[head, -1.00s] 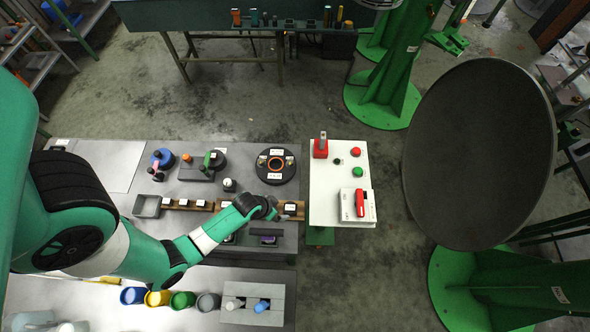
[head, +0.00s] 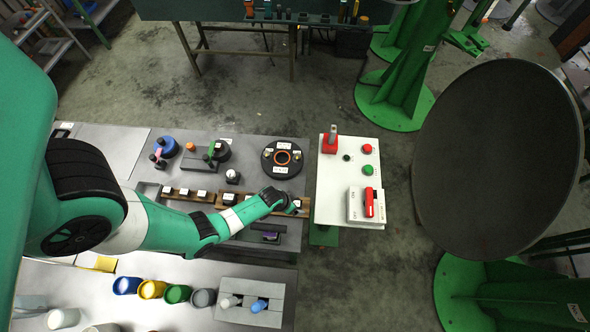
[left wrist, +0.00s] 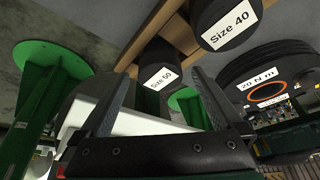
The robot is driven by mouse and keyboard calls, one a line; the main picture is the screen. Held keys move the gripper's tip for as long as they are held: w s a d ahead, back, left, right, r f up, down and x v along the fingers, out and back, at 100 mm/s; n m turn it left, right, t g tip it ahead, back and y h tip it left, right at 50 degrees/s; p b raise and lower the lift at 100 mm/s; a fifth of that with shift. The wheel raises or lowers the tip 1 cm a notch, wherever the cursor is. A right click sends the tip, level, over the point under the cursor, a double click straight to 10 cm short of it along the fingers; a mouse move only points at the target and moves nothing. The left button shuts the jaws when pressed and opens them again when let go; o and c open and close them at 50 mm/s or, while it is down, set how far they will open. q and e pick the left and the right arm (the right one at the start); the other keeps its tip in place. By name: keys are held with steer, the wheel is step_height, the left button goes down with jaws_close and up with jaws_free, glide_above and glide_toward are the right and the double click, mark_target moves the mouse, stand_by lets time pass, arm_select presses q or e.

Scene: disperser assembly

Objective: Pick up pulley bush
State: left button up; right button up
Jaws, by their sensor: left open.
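Black pulley bushes with white labels stand in a row on a wooden rail. In the left wrist view, the bush labelled "Size 50" (left wrist: 160,66) shows between my left gripper's fingers (left wrist: 161,76), beyond their tips. The "Size 40" bush (left wrist: 228,24) is beside it, to the upper right. In the head view, my left gripper (head: 287,199) is over the right end of the rail, close beside the rightmost bush (head: 297,205) and partly covering it. The gripper is open and holds nothing. Contact with the bush cannot be made out. My right gripper is not in view.
A black disc with an orange ring (head: 283,158) stands behind the rail. A white panel (head: 330,195) with buttons and a red switch is right of the table. Smaller bushes (head: 201,195) sit left on the rail. Coloured cups (head: 178,294) stand in front.

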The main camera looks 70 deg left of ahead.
arm_select(q)
steer(key=shift+w+f, duration=0.1)
steer(key=shift+f, duration=0.25)
jaws_close()
steer(key=shift+a+r, duration=0.1)
